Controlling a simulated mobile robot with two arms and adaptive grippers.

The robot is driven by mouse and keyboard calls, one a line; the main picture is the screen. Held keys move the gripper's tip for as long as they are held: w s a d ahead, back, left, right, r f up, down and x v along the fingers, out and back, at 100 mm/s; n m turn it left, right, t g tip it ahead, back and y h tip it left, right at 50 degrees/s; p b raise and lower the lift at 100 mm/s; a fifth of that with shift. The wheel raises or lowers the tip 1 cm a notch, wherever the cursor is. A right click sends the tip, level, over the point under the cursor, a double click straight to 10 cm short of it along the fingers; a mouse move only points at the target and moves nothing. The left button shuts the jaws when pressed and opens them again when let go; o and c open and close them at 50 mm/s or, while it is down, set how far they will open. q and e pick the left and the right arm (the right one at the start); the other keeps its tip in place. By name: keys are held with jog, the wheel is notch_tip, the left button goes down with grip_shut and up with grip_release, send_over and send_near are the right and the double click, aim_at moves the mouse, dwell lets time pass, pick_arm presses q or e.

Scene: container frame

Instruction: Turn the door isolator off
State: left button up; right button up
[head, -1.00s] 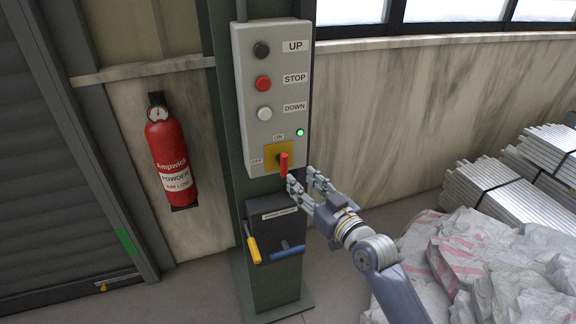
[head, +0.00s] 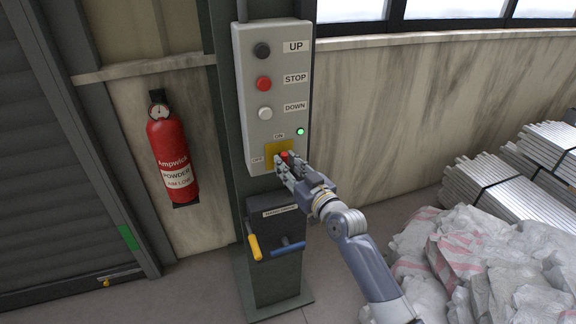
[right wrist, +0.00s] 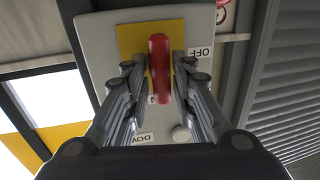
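The door isolator is a red handle (head: 286,155) on a yellow plate (head: 271,149) at the bottom of the grey control box (head: 270,80). The ON label is above the plate and the OFF label to its left. The handle stands upright in line with ON, and a green lamp (head: 300,131) is lit. My right gripper (head: 284,164) is at the handle and hides its lower part. In the right wrist view, the red handle (right wrist: 160,85) is between the two fingers (right wrist: 160,72), with narrow gaps beside it. My left gripper is out of view.
Below the box is a dark unit (head: 272,214) with a yellow lever (head: 254,246) and a blue lever (head: 287,249). A fire extinguisher (head: 172,155) hangs at the left. White sacks (head: 480,260) and metal bars (head: 510,190) lie at the right.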

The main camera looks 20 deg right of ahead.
grip_shut()
jog(key=shift+f+m, duration=0.1)
jog(key=shift+m, duration=0.2)
jog(key=shift+d+f+m+t+h+b, duration=0.1)
jog(key=shift+m+t+h+b, duration=0.4)
jog(key=shift+m, duration=2.75)
jog(key=shift+a+f+m+t+h+b, duration=0.1)
jog(key=shift+m+t+h+b, duration=0.35)
jog(key=shift+m, duration=2.75)
jog(key=shift+d+f+m+t+h+b, duration=0.1)
jog(key=shift+m+t+h+b, duration=0.35)
jog(key=shift+m, duration=2.8)
jog(key=o, duration=0.7)
grip_release()
jog(key=shift+c, duration=0.2)
